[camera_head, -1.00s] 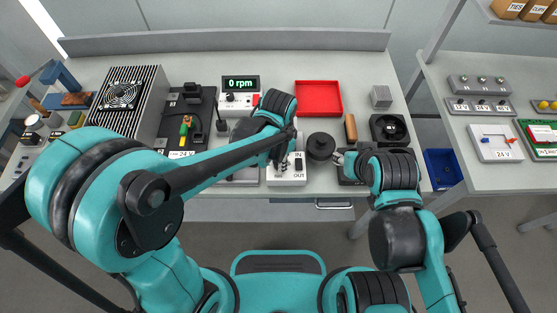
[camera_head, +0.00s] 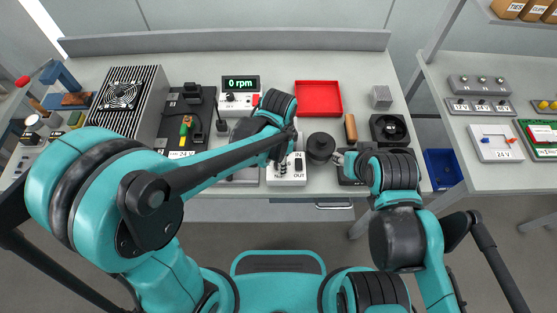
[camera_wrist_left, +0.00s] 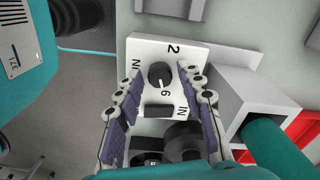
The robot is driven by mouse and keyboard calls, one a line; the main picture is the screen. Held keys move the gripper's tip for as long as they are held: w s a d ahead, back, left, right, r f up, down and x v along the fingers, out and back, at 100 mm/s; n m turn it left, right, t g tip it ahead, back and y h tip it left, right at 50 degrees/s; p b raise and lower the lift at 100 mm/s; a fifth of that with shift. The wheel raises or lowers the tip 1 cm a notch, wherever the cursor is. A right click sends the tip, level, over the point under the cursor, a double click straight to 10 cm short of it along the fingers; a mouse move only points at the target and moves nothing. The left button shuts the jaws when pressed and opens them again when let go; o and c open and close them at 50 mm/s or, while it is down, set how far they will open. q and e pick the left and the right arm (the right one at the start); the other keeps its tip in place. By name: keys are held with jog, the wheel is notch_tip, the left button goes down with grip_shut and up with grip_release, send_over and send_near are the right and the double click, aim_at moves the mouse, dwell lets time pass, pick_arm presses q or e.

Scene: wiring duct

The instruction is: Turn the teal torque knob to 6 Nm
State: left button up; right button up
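In the left wrist view a white panel (camera_wrist_left: 153,50) carries a round dark knob (camera_wrist_left: 160,75) that does not look teal here. A "2" is printed above the knob and a "6" just below it; lettering at the sides is partly hidden. My left gripper (camera_wrist_left: 161,78) is open, its two purple-padded fingers on either side of the knob; I cannot tell whether they touch it. In the head view my left gripper (camera_head: 284,166) is over a white box (camera_head: 298,177) marked "OUT", and the knob is hidden. My right gripper (camera_head: 341,159) is low beside a black round part; its fingers are too small to read.
A display reading "0 rpm" (camera_head: 240,84) stands behind the left gripper. A red tray (camera_head: 318,97) lies farther back. The black round part (camera_head: 320,148) is between the grippers. A black fan (camera_head: 389,129) and a wooden handle (camera_head: 350,128) are at right.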

pick_arm(q)
jog(key=shift+r, duration=0.1)
notch_tip(320, 180, up, 12)
dwell(0.6)
dwell(0.4)
jog(key=s+a+n+t, duration=0.2)
jog(key=a+n+t, duration=0.1)
jog(key=a+n, duration=0.4)
jog(key=s+a+n+t, duration=0.3)
jog(key=a+n, duration=0.4)
jog(key=a, duration=0.4)
jog(key=shift+s+f+t, duration=0.15)
jog(key=shift+f+t, duration=0.3)
jog(key=shift+t, duration=0.15)
